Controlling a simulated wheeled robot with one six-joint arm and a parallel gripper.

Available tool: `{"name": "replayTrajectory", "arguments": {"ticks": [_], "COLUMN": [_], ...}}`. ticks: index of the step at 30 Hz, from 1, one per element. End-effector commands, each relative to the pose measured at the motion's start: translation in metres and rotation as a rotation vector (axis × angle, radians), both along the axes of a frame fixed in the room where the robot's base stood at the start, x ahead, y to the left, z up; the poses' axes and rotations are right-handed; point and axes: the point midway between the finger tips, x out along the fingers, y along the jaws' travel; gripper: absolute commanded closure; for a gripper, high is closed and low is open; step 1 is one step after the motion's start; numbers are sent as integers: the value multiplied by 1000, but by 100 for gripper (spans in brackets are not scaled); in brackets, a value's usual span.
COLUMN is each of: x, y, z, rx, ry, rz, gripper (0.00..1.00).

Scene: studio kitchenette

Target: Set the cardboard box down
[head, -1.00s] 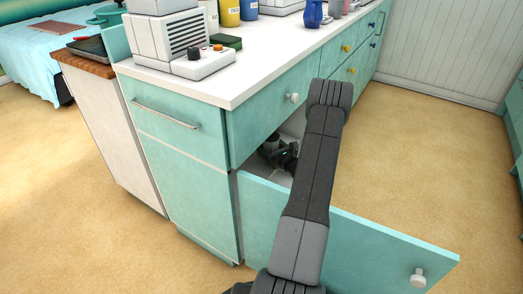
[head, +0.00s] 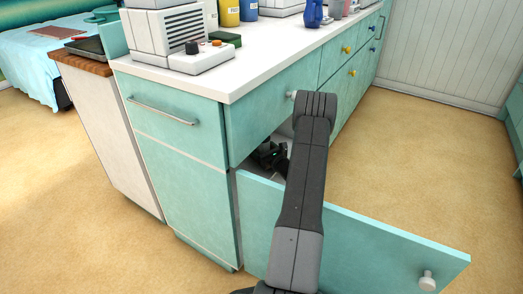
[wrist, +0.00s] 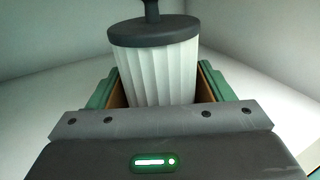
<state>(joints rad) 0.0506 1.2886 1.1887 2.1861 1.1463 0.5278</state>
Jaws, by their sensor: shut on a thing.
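No cardboard box can be made out in either view. In the wrist view my gripper (wrist: 158,86) is shut on a pale, ribbed canister (wrist: 157,75) with a dark round lid and a knob or stem on top. The green fingers with brown inner faces lie on either side of it. Its lower end is hidden behind the gripper body. In the head view my gripper (head: 268,156) is a small dark shape inside the open lower cabinet (head: 234,200), mostly hidden by my arm. Whether the canister touches the cabinet floor cannot be told.
The teal cabinet door (head: 380,245) stands open in front, with a white knob (head: 427,281). Above is the white counter (head: 215,85), carrying a white appliance (head: 180,45) and several containers. In the wrist view pale cabinet walls surround the gripper, with bare floor beside it.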

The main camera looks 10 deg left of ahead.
Motion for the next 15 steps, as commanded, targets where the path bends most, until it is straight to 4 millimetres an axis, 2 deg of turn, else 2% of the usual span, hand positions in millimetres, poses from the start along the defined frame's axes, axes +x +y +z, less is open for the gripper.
{"name": "replayTrajectory", "arguments": {"ticks": [7, 8, 9, 11, 15], "x": [0, 0, 0, 0, 0], "y": [0, 0, 0, 0, 0], "z": [-2, -2, -2, -2, -2], "rx": [1, 0, 0, 0, 0], "ry": [-1, 0, 0, 0, 0], "rz": [0, 0, 0, 0, 0], "gripper": [52, 22, 14, 4, 4]}}
